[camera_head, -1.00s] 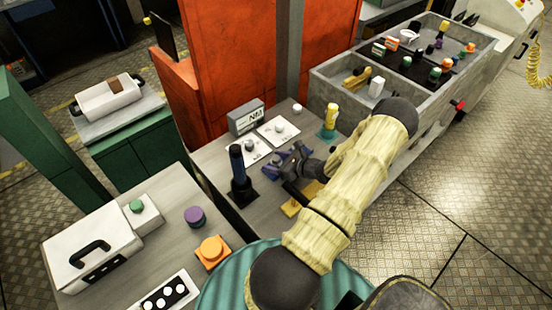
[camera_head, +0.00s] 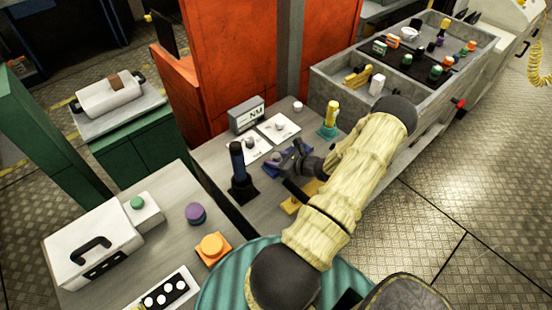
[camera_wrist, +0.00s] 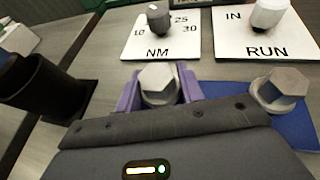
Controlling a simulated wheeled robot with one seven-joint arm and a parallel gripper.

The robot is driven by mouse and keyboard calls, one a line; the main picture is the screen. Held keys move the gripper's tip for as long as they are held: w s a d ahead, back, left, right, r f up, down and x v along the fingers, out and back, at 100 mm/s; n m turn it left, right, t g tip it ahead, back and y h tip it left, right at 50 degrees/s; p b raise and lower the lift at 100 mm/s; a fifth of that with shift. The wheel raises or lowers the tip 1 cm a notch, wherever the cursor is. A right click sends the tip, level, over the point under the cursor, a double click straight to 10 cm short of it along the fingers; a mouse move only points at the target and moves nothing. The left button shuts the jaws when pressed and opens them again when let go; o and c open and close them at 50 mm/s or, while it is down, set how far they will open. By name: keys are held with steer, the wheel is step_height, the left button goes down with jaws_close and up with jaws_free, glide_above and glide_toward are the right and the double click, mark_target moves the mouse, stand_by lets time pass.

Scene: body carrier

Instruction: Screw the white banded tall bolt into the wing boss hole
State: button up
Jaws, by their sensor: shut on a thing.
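My gripper (camera_wrist: 160,92) shows in the wrist view with purple fingers on both sides of a grey-white hex bolt head (camera_wrist: 158,78), shut on it. The bolt's shank, any white band and the hole below are hidden. A second hex bolt head (camera_wrist: 281,84) stands to the right over a blue plate (camera_wrist: 300,131), which seems to be the wing part. I cannot tell which holes are filled. In the head view my gripper (camera_head: 287,160) is low over the bench, and the blue plate (camera_head: 271,158) is partly hidden by it.
Behind are two white dial cards, NM (camera_wrist: 133,43) and RUN (camera_wrist: 248,47), with knobs. A dark post (camera_head: 238,166) stands close on the left. A yellow-topped teal post (camera_head: 330,116) stands at the right. A yellow block (camera_head: 295,202) lies in front.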

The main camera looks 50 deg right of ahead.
mark_target(275, 155)
steer(key=shift+r, duration=0.1)
step_height(275, 155, up, 9)
steer(key=shift+d+f+b, duration=0.1)
steer(key=shift+b, duration=0.8)
steer(key=shift+r, duration=0.5)
